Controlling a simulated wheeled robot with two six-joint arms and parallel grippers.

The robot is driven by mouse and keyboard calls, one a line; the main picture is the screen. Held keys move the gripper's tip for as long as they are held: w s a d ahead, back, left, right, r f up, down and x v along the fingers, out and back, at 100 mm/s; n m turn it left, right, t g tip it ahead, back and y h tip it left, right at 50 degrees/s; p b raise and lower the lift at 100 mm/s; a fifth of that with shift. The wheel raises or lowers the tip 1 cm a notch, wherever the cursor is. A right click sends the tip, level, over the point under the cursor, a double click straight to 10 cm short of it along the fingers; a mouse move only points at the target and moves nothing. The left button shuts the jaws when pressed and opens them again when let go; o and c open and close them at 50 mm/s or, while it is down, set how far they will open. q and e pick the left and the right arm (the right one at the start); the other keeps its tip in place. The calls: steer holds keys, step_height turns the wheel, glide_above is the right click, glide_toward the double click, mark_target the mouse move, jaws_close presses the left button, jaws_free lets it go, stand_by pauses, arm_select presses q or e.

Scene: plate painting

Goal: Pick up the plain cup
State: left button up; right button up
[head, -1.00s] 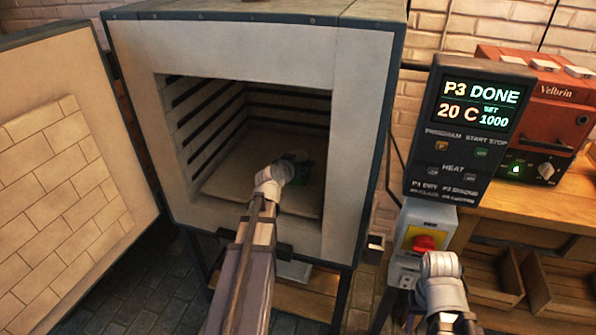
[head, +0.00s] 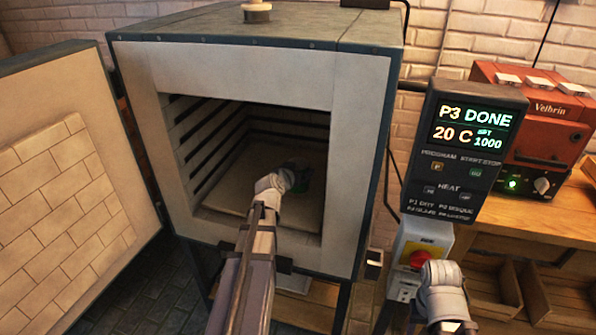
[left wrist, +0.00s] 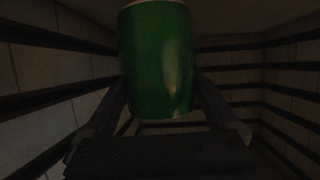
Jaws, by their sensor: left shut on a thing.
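A plain green cup (left wrist: 158,60) with a glossy side and a pale rim fills the upper middle of the left wrist view. My left gripper (left wrist: 160,97) is shut on it, one finger on each side. In the head view, my left gripper (head: 298,180) reaches through the open kiln front into the chamber. There the cup shows only as a small dark green patch, mostly hidden by my wrist. I cannot tell whether its base touches the kiln floor. Only the wrist of my right arm shows, at lower right; its gripper does not show.
The kiln (head: 366,150) surrounds my left gripper with side walls, ridged inner walls and a front sill. Its door (head: 60,200) stands open at left. The control box (head: 465,150) reads P3 DONE, 20 C. A red machine (head: 535,110) sits on a wooden bench at right.

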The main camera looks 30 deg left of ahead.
step_height(320, 180, up, 8)
steer(key=p, duration=0.6)
steer(key=shift+f, duration=0.25)
